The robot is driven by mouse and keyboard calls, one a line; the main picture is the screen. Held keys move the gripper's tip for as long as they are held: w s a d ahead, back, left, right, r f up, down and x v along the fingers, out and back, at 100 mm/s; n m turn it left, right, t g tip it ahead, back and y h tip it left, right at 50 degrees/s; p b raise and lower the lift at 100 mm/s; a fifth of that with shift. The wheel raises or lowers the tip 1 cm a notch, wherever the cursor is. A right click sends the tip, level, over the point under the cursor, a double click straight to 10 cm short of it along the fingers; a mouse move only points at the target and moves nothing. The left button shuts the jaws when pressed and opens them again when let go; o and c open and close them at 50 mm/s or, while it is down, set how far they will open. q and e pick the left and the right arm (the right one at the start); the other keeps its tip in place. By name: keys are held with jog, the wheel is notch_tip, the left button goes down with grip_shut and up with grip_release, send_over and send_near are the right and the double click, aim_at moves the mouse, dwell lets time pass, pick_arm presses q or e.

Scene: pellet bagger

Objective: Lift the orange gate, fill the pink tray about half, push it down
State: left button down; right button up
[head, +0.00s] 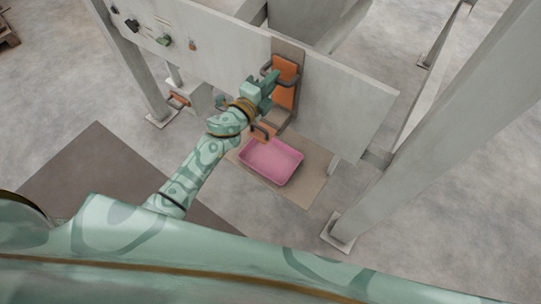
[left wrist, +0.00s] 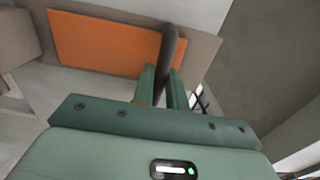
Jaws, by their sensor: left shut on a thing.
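The orange gate (head: 284,88) is a flat upright plate on the pale panel, with a dark bar handle. It also fills the upper left of the left wrist view (left wrist: 110,42). My left gripper (head: 270,82) is at the gate, shut on its dark handle (left wrist: 171,45), which stands between the two green fingers. The pink tray (head: 271,162) lies on a beige plate on the floor, below and in front of the gate. It looks empty; no pellets show. My right gripper is out of view.
The pale panel (head: 345,100) stands behind the tray, with several small controls (head: 163,40) at its upper left. Grey posts (head: 440,130) flank it. Another orange handle (head: 179,100) is at the left. Floor right of the tray is clear up to the post.

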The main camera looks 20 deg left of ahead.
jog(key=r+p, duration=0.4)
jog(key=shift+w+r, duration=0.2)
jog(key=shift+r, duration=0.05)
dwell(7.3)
